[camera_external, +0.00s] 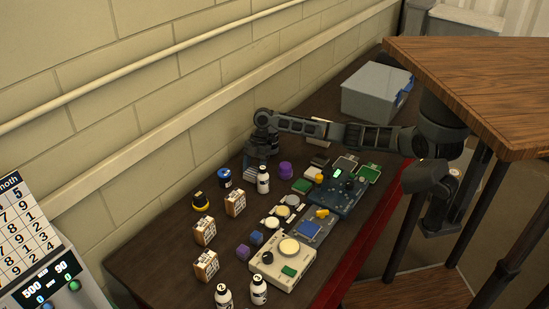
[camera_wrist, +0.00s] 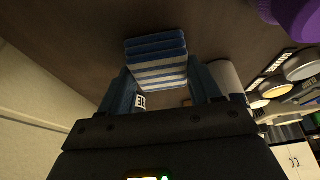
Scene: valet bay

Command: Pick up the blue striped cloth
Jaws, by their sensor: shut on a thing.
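The blue striped cloth (camera_wrist: 157,47), a folded stack with blue and white bands, is between the fingers of my gripper (camera_wrist: 160,80) in the wrist view. Both fingers press on its sides, so the gripper is shut on it. In the external view my gripper (camera_external: 254,160) points down over the far left part of the dark table, near the wall.
Small boxes, bottles and electronic panels fill the front and right. A grey bin (camera_external: 374,92) stands at the back.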

